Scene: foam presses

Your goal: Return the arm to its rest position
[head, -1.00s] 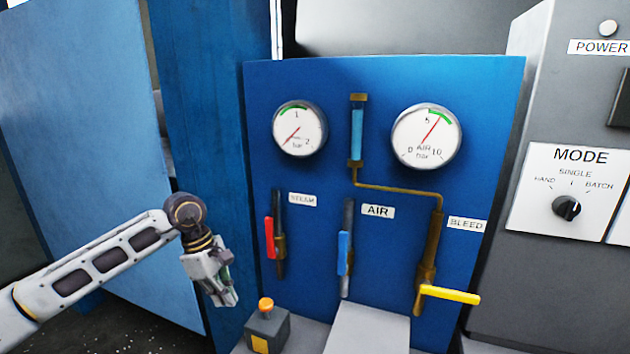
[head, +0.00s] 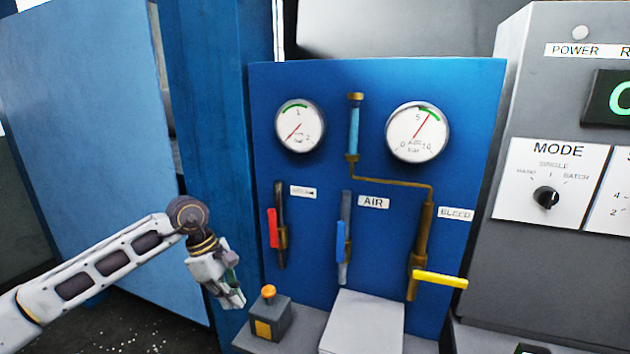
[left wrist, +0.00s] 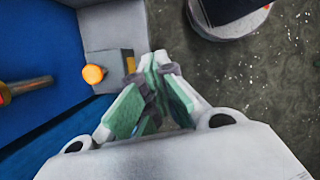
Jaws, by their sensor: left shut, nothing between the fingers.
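My left gripper (head: 232,292) hangs at the lower left of the head view, in front of the blue post and left of the button box. Its fingers are shut and empty. In the left wrist view the green-padded fingers (left wrist: 152,85) meet at their tips, with the button box beyond them to the left. My left arm comes in from the left edge and bends down at the wrist. The gripper stands apart from the valves. My right gripper does not show.
A blue panel carries two gauges, a red-handled steam valve (head: 273,228), a blue-handled air valve (head: 341,241) and a yellow bleed handle (head: 440,279). An orange button (head: 268,291) tops a grey box (head: 265,320). The grey control cabinet with a mode knob (head: 546,197) stands right.

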